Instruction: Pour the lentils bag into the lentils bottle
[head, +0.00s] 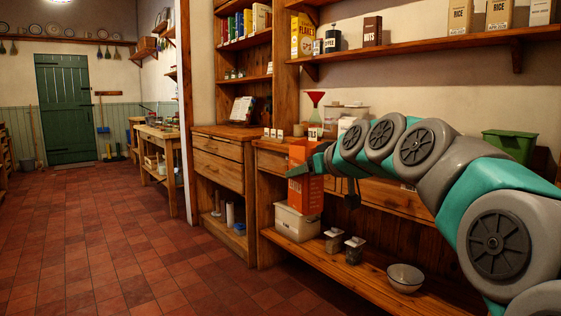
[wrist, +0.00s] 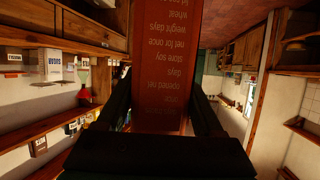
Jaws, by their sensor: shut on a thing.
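My gripper (head: 318,162) is shut on a tall orange package (head: 305,188), held roughly upright in front of the counter. Its back, with small printed text, fills the middle of the wrist view (wrist: 158,65) between my two fingers (wrist: 160,120). No lentils name is readable on it. A clear bottle (head: 315,131) with a pale label stands on the counter behind my gripper, with a red funnel (head: 315,98) in its neck. The funnel also shows at the left of the wrist view (wrist: 84,97), which is upside down. The bottle's label is too small to read.
A cream bin (head: 297,222), two small jars (head: 353,250) and a bowl (head: 404,278) stand on the low shelf. An upper shelf (head: 430,46) holds boxes. The floor at left is free.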

